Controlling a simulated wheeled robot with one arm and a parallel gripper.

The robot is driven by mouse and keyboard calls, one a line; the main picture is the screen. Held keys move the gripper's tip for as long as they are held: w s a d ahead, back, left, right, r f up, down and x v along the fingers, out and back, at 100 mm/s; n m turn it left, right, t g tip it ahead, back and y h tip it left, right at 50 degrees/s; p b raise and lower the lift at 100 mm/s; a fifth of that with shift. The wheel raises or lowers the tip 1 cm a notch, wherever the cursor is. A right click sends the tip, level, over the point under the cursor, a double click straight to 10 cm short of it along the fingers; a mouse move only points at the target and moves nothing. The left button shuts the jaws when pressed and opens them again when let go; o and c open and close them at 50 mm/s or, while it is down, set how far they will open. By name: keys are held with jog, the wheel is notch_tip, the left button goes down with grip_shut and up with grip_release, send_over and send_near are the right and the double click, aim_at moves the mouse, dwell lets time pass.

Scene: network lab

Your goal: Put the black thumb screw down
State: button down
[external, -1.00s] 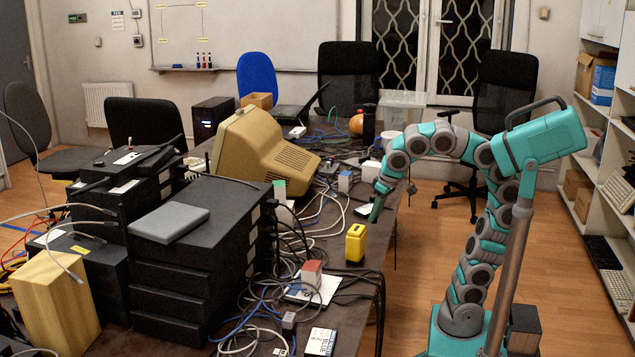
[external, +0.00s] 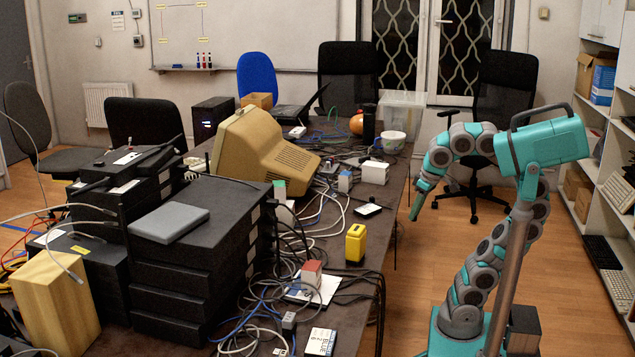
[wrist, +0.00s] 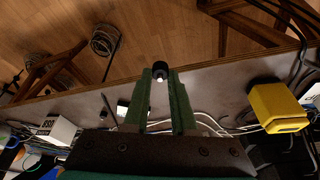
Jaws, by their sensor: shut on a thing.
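The black thumb screw (wrist: 160,70) sits between the fingertips of my gripper (wrist: 161,82) in the wrist view. My gripper is shut on it. In the external view my gripper (external: 414,214) hangs just right of the table's right edge, and the screw is too small to make out there. The wrist view shows the screw in front of the table edge line, with floor beyond it. The grey-brown table (external: 336,274) lies to the left of my gripper in the external view.
A yellow device (external: 356,243) stands near the table's edge and also shows in the wrist view (wrist: 278,108). Cables crowd the middle. A bare strip runs along the edge.

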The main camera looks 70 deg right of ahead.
jog(key=w+d+r+m, duration=0.1)
jog(key=w+d+r, duration=0.25)
jog(key=d, duration=0.35)
jog(key=w+d+r+m, duration=0.1)
jog(key=w+d+r, duration=0.1)
jog(key=w+d, duration=0.3)
jog(key=s+d+r+m+h+p, duration=0.1)
jog(key=s+d, duration=0.1)
jog(key=d, duration=0.8)
jog(key=s+d+r+m+p, duration=0.1)
jog(key=d+m, duration=0.1)
jog(key=d, duration=0.8)
jog(key=p, duration=0.2)
send_over(382, 164)
jog(key=a, duration=0.1)
jog(key=shift+s+a+f+g, duration=0.1)
jog(key=shift+s+f+g, duration=0.15)
jog(key=shift+f, duration=0.25)
jog(key=shift+s+a+f+g, duration=0.1)
jog(key=shift+s+f+g, duration=0.1)
jog(key=shift+f, duration=2)
jog(key=shift+f+b, duration=0.2)
jog(key=shift+b, duration=0.15)
jog(key=c, duration=0.7)
grip_release()
jog(key=shift+c, duration=0.2)
jog(key=shift+r, duration=0.1)
